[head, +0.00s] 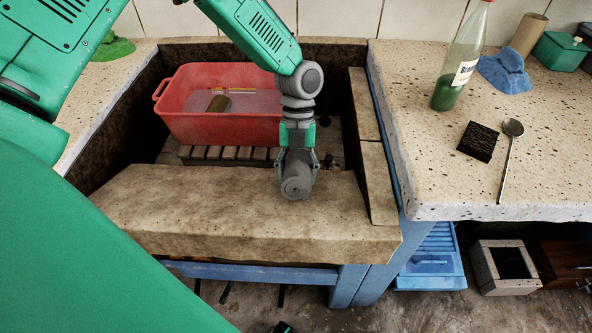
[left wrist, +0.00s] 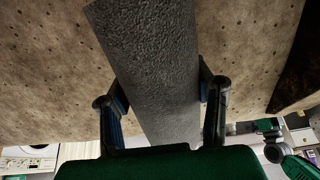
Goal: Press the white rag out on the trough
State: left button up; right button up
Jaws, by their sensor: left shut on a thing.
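My left gripper (head: 297,170) reaches down to the front ledge of the stone trough (head: 200,205). It is shut on a grey, rough-textured roll, which looks like the rag (head: 296,188); it appears grey rather than white. In the left wrist view the rag (left wrist: 155,70) runs between the two fingers (left wrist: 162,108) and lies over the speckled stone. In the head view I see the roll mostly end-on, at or just above the ledge. I cannot tell whether it touches the stone. A small dark and green part at the bottom edge may be my right gripper (head: 283,327); its jaws cannot be made out.
A red basin (head: 225,130) holding water and a cylindrical object stands in the trough on a slatted rack (head: 225,154). On the right counter are a bottle (head: 460,60), a blue cloth (head: 504,72), a dark block (head: 478,141) and a spoon (head: 508,155). The ledge's left part is clear.

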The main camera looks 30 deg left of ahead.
aim_at(295, 160)
pick_arm(q)
jog(key=shift+a+f, duration=0.15)
jog(key=shift+a, duration=0.3)
pick_arm(e)
jog(key=shift+a+r, duration=0.1)
jog(key=shift+a, duration=0.3)
pick_arm(q)
jog(key=shift+s+d+f, duration=0.15)
jog(key=shift+d+f, duration=0.15)
jog(key=shift+d, duration=0.1)
pick_arm(e)
jog(key=shift+d+f, duration=0.2)
jog(key=shift+d, duration=0.1)
pick_arm(q)
jog(key=shift+s+a+f, duration=0.15)
jog(key=shift+f, duration=0.2)
pick_arm(e)
jog(key=shift+a, duration=0.2)
jog(key=shift+d, duration=0.1)
pick_arm(q)
jog(key=shift+s+f, duration=0.15)
pick_arm(e)
jog(key=shift+r, duration=0.3)
pick_arm(q)
jog(key=shift+s+f, duration=0.15)
dwell(1.5)
dwell(0.5)
